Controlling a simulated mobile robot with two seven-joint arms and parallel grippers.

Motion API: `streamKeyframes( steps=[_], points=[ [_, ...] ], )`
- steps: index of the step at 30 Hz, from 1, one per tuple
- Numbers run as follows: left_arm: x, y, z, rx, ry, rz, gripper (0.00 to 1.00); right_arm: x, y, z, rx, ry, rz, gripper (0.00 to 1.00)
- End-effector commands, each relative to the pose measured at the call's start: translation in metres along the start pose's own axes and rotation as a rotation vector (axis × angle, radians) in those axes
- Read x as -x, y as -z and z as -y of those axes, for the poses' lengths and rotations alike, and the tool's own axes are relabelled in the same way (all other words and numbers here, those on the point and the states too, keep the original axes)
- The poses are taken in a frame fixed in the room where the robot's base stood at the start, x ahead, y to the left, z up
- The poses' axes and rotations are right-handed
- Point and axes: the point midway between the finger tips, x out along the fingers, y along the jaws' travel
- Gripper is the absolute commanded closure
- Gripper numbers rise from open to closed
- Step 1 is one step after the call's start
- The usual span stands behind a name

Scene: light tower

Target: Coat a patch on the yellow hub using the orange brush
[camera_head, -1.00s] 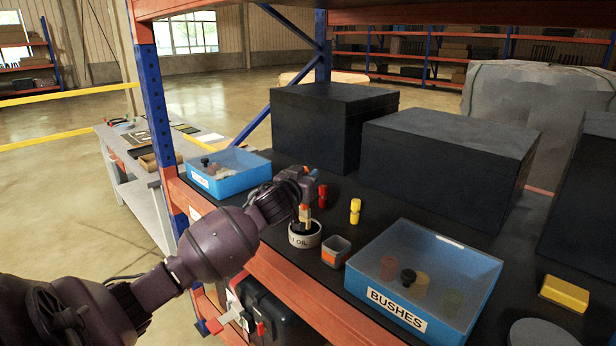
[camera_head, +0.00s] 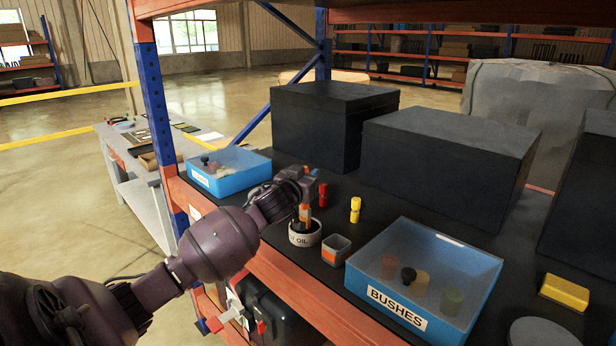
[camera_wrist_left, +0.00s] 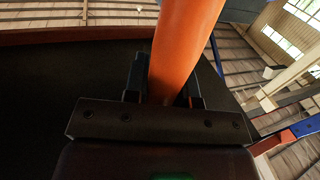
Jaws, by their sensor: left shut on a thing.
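My left gripper (camera_head: 305,190) is shut on the orange brush (camera_head: 305,212), whose thick orange handle stands between the fingers in the left wrist view (camera_wrist_left: 180,50). The brush points down over the white round oil pot (camera_head: 304,239), with its lower end at or inside the pot's mouth; the bristles are hidden there. The yellow hub (camera_head: 355,209) stands upright on the dark shelf, to the right of the gripper and apart from it. My right gripper does not show.
A red hub (camera_head: 323,195) stands between the gripper and the yellow hub. A small grey square cup (camera_head: 336,251) is right of the pot. The blue BUSHES bin (camera_head: 470,300) is at right, another blue bin (camera_head: 240,182) at left. Black boxes (camera_head: 330,125) stand behind.

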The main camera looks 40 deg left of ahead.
Motion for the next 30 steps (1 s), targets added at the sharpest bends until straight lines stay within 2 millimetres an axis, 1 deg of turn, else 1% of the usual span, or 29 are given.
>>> streamKeyframes(
  steps=[9,18,23,30],
  points=[
    [0.0,0.019,0.0,0.003,0.0,-0.001,0.99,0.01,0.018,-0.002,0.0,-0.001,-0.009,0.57],
    [0.0,0.038,0.0,0.001,0.0,-0.002,0.99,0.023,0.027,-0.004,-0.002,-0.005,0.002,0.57],
    [0.0,0.047,0.0,0.0,0.0,-0.001,0.99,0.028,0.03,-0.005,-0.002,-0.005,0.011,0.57],
    [0.0,0.063,0.0,0.002,0.0,-0.001,0.99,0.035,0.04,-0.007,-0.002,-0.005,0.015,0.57]
  ],
)
